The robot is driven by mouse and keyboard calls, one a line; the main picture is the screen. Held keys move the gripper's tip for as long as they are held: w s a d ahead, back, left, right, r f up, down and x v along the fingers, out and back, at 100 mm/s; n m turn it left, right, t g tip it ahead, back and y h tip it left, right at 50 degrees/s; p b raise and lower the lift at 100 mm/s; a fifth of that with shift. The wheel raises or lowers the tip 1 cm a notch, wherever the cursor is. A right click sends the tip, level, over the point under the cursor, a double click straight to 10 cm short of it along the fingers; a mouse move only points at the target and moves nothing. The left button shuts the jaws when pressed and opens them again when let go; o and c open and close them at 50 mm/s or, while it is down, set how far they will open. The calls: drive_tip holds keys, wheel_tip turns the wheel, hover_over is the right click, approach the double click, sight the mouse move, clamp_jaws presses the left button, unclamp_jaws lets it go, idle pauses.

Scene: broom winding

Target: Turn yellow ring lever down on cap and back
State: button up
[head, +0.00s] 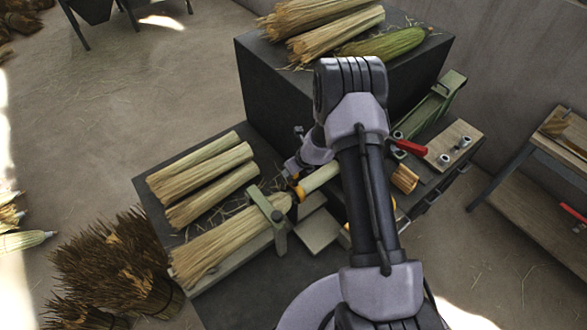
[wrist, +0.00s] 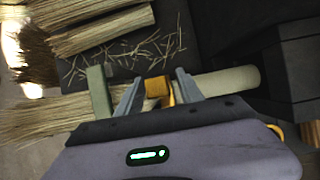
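The yellow ring lever (wrist: 158,88) sits between the two fingers of my gripper (wrist: 157,90) in the wrist view. The fingers are apart, with a narrow gap on each side of it. In the head view the yellow ring (head: 299,192) shows at the left end of a pale round bar (head: 320,178), beside the bound end of a straw bundle (head: 225,243). My gripper (head: 293,170) is at the ring there, partly hidden by my wrist. The pale bar (wrist: 230,82) runs right in the wrist view. I cannot make out which part is the cap.
A green clamp (head: 268,215) stands over the straw bundle, close left of my gripper. More straw bundles (head: 200,175) lie on the dark bench behind. A dark block (head: 275,85) rises at the back. A red-handled tool (head: 411,147) lies at the right.

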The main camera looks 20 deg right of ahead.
drive_tip(key=shift+s, duration=0.1)
drive_tip(key=p+v, duration=0.3)
drive_tip(key=v, duration=1.4)
drive_tip(key=shift+r, duration=0.2)
